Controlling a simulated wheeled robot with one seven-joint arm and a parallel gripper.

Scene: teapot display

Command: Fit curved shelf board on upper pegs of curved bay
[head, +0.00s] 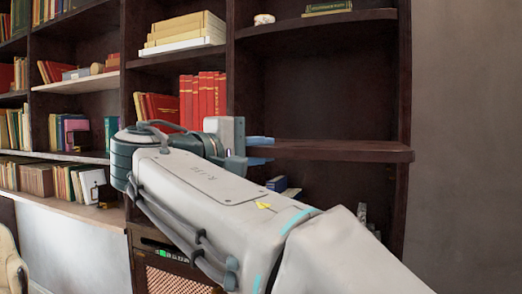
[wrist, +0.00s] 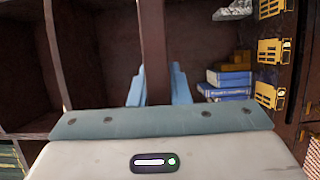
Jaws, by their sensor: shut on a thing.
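The curved shelf board (head: 340,150) is dark brown and roughly level in the head view, at the front of the right-hand bay. My gripper (head: 262,151) is shut on its left end, with one blue finger above and one below. In the wrist view the board (wrist: 154,50) runs away between the two blue fingers (wrist: 157,88). The curved bay (head: 310,95) is dark wood, with a fixed shelf above the board. The board's right end overlaps the bay's right upright in the picture; I cannot tell whether they touch. I cannot make out the pegs.
Blue books (head: 280,185) lie in the bay below the board; they also show in the wrist view (wrist: 228,85). An upper shelf (head: 315,22) holds a small white pot (head: 264,19) and green books (head: 327,7). Red books (head: 203,98) stand in the bay to the left.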

